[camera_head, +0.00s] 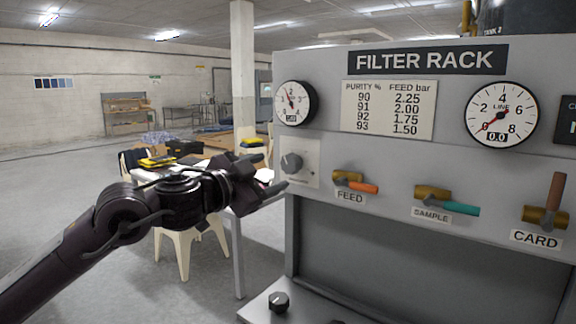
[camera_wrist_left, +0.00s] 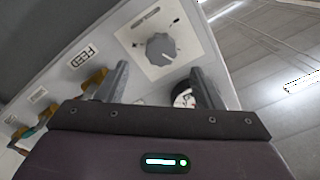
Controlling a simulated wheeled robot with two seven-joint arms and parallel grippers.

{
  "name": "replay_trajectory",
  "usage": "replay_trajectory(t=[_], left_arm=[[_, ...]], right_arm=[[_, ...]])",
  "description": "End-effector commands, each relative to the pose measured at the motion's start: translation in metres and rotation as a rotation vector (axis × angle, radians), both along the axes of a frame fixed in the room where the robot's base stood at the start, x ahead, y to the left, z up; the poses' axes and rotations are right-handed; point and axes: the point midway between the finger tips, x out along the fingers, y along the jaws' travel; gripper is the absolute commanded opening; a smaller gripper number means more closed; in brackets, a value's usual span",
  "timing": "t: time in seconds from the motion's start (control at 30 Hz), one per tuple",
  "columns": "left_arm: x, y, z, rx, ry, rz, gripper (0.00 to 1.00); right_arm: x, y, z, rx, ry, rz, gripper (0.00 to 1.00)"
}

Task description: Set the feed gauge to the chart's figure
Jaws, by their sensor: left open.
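The filter rack's chart (camera_head: 388,109) lists purity 90, 91, 92, 93 against feed 2.25, 2.00, 1.75, 1.50 bar. A round white gauge (camera_head: 294,102) is left of the chart; its small readout is too small to read. Below it a grey knob (camera_head: 291,163) sits on a pale plate. My left gripper (camera_head: 271,172) is open and empty, just left of the knob in the head view. In the left wrist view the knob (camera_wrist_left: 160,47) lies beyond the gap between the fingertips, apparently untouched. The gauge (camera_wrist_left: 183,96) is partly hidden by a finger there. My right gripper is out of view.
The FEED valve (camera_head: 355,182) has an orange handle, the SAMPLE valve (camera_head: 447,200) a teal one; the CARD valve (camera_head: 546,205) has an upright brown handle. The LINE gauge (camera_head: 502,114) reads 0.0. A black knob (camera_head: 279,301) is on the lower ledge. A table and stool stand behind my arm.

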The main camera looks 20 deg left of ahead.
Motion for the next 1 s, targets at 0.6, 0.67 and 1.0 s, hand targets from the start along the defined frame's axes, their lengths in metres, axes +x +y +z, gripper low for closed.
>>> replay_trajectory(t=[0.6, 0.67, 1.0], left_arm=[[0.070, -0.024, 0.004, -0.002, -0.001, -0.001, 0.61], [0.072, -0.025, 0.003, -0.001, 0.000, -0.001, 0.61], [0.073, -0.025, 0.002, 0.000, -0.001, 0.000, 0.49]], right_arm=[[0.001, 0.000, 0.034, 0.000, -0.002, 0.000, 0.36], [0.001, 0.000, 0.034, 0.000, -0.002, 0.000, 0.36], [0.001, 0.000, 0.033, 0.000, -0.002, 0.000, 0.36]])
